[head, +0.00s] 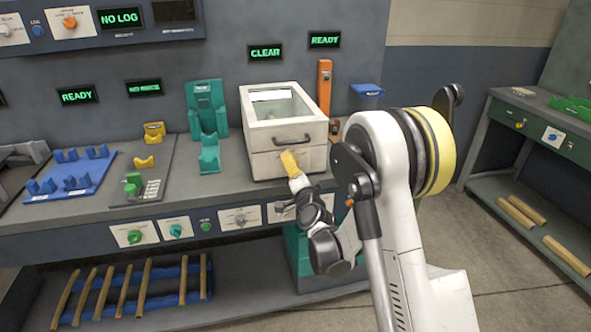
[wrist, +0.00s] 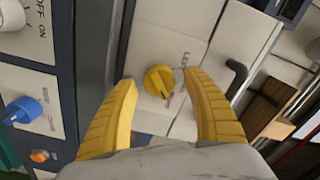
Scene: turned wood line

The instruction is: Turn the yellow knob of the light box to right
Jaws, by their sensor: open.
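The light box (head: 262,165) is a cream box with a glass lid and a dark handle, standing on the bench at the middle. Its front face also shows in the wrist view (wrist: 207,32). The yellow knob (wrist: 159,82) is on that face, beside a small printed label. Its pointer direction is hard to tell. In the head view my gripper hides the knob. My gripper (head: 288,156) is at the box front. In the wrist view its yellow fingers are open, one on each side of the knob, with visible gaps and nothing held.
The dark handle (head: 293,139) sits above my gripper on the box front. An orange post (head: 324,87) stands behind the box at right. A teal stand (head: 206,108) is to the left. Below, the bench front carries a row of switch panels, including a grey knob (head: 240,218).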

